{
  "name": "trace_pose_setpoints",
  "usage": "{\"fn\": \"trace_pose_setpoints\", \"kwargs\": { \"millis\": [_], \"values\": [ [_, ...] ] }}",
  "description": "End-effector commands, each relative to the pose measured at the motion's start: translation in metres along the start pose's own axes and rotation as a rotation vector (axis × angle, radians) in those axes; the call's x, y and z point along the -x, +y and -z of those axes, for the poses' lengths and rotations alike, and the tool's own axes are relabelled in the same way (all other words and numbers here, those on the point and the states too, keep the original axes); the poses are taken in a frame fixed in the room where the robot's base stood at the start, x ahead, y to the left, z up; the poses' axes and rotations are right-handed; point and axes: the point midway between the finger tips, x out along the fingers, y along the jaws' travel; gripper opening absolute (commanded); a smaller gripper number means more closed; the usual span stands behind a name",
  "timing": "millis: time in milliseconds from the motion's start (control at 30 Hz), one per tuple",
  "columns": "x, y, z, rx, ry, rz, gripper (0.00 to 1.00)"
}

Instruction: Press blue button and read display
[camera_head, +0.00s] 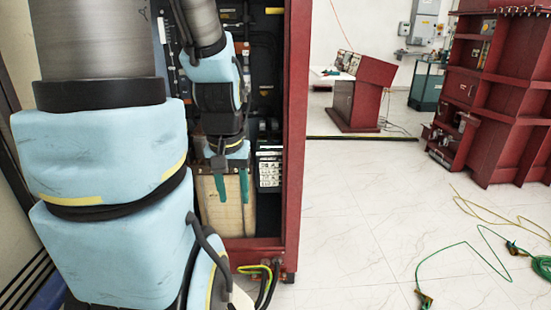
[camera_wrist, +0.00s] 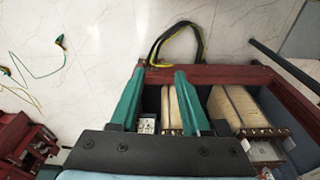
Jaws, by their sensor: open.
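My gripper (camera_head: 233,188) hangs with its two green fingers pointing down in front of the open red cabinet (camera_head: 297,130). The fingers are apart with nothing between them. In the wrist view my gripper (camera_wrist: 160,95) reaches over the cabinet's lower part, above beige blocks (camera_wrist: 234,108) and a small white-faced device (camera_wrist: 147,124). In the head view a dark device with a white label (camera_head: 270,170) sits just right of the fingers. I cannot make out a blue button or a readable display in either view. My arm hides much of the cabinet's inside.
A red desk console (camera_head: 358,95) and a large red cabinet (camera_head: 490,95) stand farther back on the right. Green and yellow cables (camera_head: 480,255) lie on the white floor. Cables (camera_head: 262,280) also come out at the cabinet's base.

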Motion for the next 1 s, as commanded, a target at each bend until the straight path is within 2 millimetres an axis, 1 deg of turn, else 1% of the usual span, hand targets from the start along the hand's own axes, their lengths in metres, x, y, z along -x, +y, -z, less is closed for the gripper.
{"fn": "trace_pose_setpoints", "kwargs": {
  "millis": [33, 300, 400, 1000],
  "values": [
    [0.0, 0.0, 0.0, 0.0, 0.0, 0.0, 0.4],
    [0.0, 0.0, 0.0, 0.0, 0.0, 0.0, 0.1],
    [0.0, 0.0, 0.0, 0.0, 0.0, 0.0, 0.0],
    [0.0, 0.0, 0.0, 0.0, 0.0, 0.0, 0.0]
  ]
}}
